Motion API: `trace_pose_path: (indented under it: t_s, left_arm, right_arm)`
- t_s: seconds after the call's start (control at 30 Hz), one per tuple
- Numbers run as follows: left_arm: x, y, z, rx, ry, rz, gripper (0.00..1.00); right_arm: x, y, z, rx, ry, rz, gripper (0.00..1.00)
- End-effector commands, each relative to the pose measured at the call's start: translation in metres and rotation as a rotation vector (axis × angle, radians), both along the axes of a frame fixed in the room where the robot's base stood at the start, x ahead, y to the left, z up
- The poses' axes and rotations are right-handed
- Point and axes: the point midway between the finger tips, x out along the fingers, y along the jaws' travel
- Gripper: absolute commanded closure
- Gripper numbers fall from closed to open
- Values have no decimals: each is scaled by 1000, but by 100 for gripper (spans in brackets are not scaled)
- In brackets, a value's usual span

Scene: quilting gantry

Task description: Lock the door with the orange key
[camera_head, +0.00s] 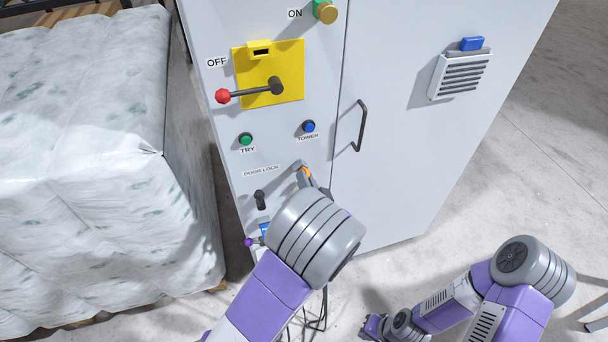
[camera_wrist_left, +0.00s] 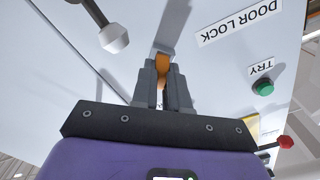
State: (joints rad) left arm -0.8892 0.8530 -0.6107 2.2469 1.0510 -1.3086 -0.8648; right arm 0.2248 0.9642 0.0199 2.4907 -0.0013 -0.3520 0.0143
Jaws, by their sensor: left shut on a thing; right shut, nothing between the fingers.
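The orange key (camera_head: 305,171) is at the door-lock area of the grey cabinet, to the right of the DOOR LOCK label (camera_head: 261,171). My left gripper (camera_head: 306,178) is shut on the key, which also shows between the fingers in the left wrist view (camera_wrist_left: 162,64). A grey piece meets the key's far end at the panel; whether the key is inside a lock is hidden. The cabinet door (camera_head: 420,150) with a black handle (camera_head: 360,126) looks closed. My right gripper (camera_head: 374,326) is low at the bottom of the head view, shut and empty, away from the cabinet.
Left of the key is a black lever (camera_head: 260,199). Above are a green TRY button (camera_head: 245,139), a blue TOWER button (camera_head: 309,126) and a yellow plate (camera_head: 291,58) with a red-knobbed handle. A wrapped pallet load (camera_head: 80,170) stands close at left.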

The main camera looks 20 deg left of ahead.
Motion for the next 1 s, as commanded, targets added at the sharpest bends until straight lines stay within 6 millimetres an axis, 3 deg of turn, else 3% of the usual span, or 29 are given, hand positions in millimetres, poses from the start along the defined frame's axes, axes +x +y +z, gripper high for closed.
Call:
trace_pose_path:
  t_s: [0.2, 0.67, 1.0]
  left_arm:
    - [0, 0, -2, -125, -85, -1, 100]
    - [0, 0, -1, -164, -111, 0, 100]
    - [0, 0, -2, -343, -232, 0, 100]
  right_arm:
    - [0, 0, -14, 0, 0, 0, 100]
    - [0, 0, -16, 0, 0, 0, 100]
    - [0, 0, -37, 0, 0, 0, 100]
